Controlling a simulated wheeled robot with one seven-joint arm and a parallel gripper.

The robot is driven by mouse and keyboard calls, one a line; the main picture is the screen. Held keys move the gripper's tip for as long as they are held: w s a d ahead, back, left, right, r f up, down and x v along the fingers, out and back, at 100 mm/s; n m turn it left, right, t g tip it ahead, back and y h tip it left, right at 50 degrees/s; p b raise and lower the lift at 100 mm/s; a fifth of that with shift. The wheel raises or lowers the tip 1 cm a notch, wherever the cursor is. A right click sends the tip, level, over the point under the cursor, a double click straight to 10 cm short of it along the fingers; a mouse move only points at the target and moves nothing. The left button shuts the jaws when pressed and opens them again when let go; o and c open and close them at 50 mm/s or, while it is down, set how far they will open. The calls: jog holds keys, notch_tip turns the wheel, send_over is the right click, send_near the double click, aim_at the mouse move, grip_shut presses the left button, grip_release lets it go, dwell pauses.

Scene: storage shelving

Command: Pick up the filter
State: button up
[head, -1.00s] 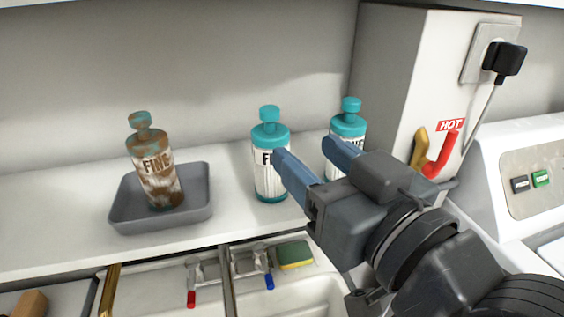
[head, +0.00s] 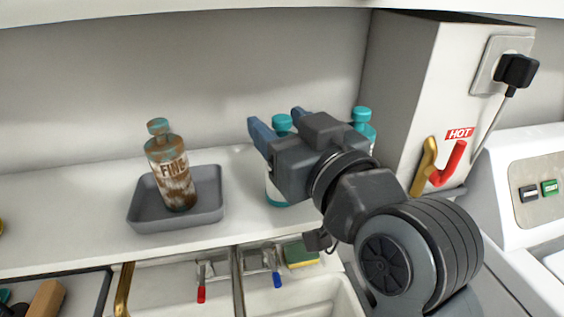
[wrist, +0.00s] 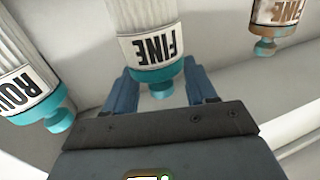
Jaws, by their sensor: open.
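A clean white filter bottle with a teal cap and FINE label (head: 274,192) stands on the counter, mostly hidden behind my gripper (head: 280,124). In the wrist view, the picture is inverted and this FINE filter (wrist: 155,48) shows between my open fingers (wrist: 162,80), its teal cap toward the palm. I cannot tell whether they touch it. A rusty, stained FINE filter (head: 172,180) stands in a grey tray (head: 147,217) at left; it also shows in the wrist view (wrist: 277,12). A third filter (head: 363,125), labelled ROU… in the wrist view (wrist: 25,85), stands to the right.
A sink with a red tap (head: 201,294), a blue tap (head: 277,279) and a sponge (head: 300,253) lies in front. A white box with a HOT label (head: 459,134), red and gold handles and a plug (head: 516,72) stands at right. The counter between tray and clean bottles is clear.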

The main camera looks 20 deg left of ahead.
jog(key=shift+c, duration=0.4)
grip_shut()
